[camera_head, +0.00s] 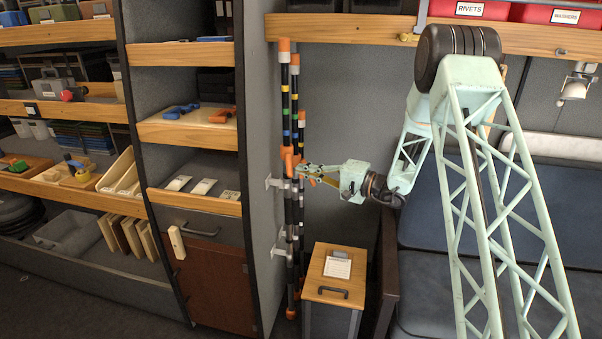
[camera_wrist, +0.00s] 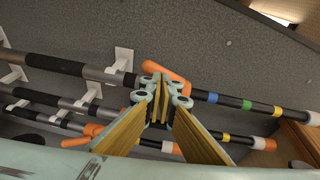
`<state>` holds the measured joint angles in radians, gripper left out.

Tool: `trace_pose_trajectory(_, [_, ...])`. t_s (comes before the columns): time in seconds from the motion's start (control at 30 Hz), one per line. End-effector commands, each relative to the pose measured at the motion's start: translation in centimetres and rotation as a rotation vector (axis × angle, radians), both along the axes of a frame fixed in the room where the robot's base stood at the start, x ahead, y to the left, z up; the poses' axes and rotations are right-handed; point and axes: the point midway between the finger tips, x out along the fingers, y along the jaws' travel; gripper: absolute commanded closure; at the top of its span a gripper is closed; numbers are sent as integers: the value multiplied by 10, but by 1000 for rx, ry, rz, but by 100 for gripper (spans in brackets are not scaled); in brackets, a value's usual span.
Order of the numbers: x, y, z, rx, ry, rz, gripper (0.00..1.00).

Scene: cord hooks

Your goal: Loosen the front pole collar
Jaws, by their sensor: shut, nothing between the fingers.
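Black poles with coloured bands and orange caps stand upright against the wall in the head view; one banded pole (camera_head: 286,95) is at the left of the group. An orange collar piece (camera_head: 290,158) sits around mid-height there. In the wrist view the largest pole (camera_wrist: 60,66) crosses the picture, with an orange collar piece (camera_wrist: 165,74) just beyond my fingertips. Another orange collar piece (camera_wrist: 88,131) is lower left on a farther pole. My gripper (camera_head: 300,173) is shut and empty beside the collar; in the wrist view its tips (camera_wrist: 158,96) meet. I cannot tell whether they touch the collar.
White wall clips (camera_head: 277,183) hold the poles. A wooden-topped cabinet (camera_head: 335,273) stands below my gripper. A shelf unit (camera_head: 187,130) is to the left, and a wooden shelf (camera_head: 350,30) runs above. A dark blue padded seat (camera_head: 420,200) is at the right.

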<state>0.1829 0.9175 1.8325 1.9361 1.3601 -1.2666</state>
Motion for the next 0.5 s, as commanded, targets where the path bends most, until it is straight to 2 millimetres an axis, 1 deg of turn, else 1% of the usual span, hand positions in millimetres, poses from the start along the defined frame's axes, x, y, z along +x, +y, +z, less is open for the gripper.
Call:
trace_pose_trajectory(0.2, [1,-15,0,-1,-1,2,100])
trace_pose_trajectory(0.5, [-34,-47,6,1,2,1,100])
